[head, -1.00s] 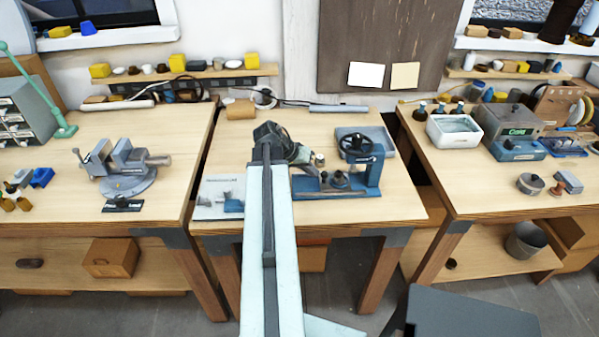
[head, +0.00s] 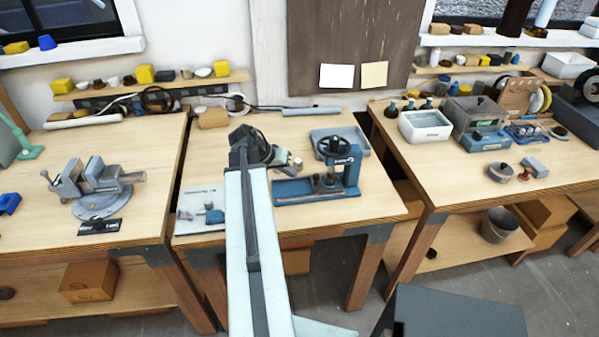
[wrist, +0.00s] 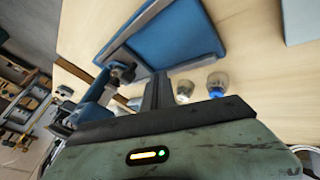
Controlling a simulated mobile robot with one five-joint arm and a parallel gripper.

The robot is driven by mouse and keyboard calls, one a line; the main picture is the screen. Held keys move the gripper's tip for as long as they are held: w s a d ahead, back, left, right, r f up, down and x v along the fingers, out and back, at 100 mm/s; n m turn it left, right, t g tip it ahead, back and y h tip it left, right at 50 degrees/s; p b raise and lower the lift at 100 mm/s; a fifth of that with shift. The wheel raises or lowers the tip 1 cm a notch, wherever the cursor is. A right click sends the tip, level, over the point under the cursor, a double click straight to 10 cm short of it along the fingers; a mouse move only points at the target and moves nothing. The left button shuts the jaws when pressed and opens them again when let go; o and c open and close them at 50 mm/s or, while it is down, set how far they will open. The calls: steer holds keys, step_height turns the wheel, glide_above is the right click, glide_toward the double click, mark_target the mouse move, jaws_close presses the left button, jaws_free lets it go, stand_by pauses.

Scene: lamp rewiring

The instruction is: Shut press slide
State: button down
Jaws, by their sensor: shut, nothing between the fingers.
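The blue press (head: 352,176) with its black handwheel stands on the middle bench. Its long blue base (head: 293,190) reaches left toward my arm. Small grey parts sit low under the press head; I cannot tell how far the slide is in or out. My gripper (head: 296,163) is shut and empty, above the bench just left of the press head. In the wrist view, a dark finger (wrist: 157,92) stands up at the middle, with part of the press (wrist: 98,95) to its left. I cannot tell whether the gripper touches the press.
A blue-grey tray (head: 362,140) lies behind the press and fills the top of the wrist view (wrist: 175,42). Two small cups (wrist: 217,84) stand close to the finger. A printed sheet (head: 190,215) lies left of my arm. A vise (head: 95,185) is on the left bench.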

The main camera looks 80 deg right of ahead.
steer(key=p+v, duration=0.5)
steer(key=v, duration=0.3)
steer(key=shift+s+r, duration=0.2)
steer(key=shift+r, duration=0.15)
steer(key=w+a+n+t+h, duration=0.15)
steer(key=w+a, duration=0.25)
steer(key=w, duration=0.4)
steer(key=w+a+n+t+y, duration=0.1)
steer(key=w+a+n, duration=0.1)
steer(key=w+a, duration=0.45)
steer(key=w+a+n, duration=0.1)
steer(key=w+a, duration=0.4)
steer(key=w+a+f+n+t, duration=0.1)
steer(key=w+a, duration=0.4)
steer(key=w+a+f+n+t, duration=0.1)
steer(key=w+a+n, duration=0.1)
steer(key=w+a, duration=0.3)
steer(key=shift+w+f+b, duration=0.1)
steer(key=shift+w+b, duration=0.15)
steer(key=shift+b, duration=0.05)
steer(key=w+a+f+n+y, duration=0.1)
steer(key=a+n+y, duration=0.2)
steer(key=a, duration=1.3)
steer(key=w+a+f+n+y, duration=0.2)
steer(key=a+n, duration=0.5)
steer(key=a, duration=0.9)
steer(key=shift+w+a+t+y, duration=0.25)
steer(key=shift+t+y, duration=0.1)
steer(key=shift+y, duration=0.1)
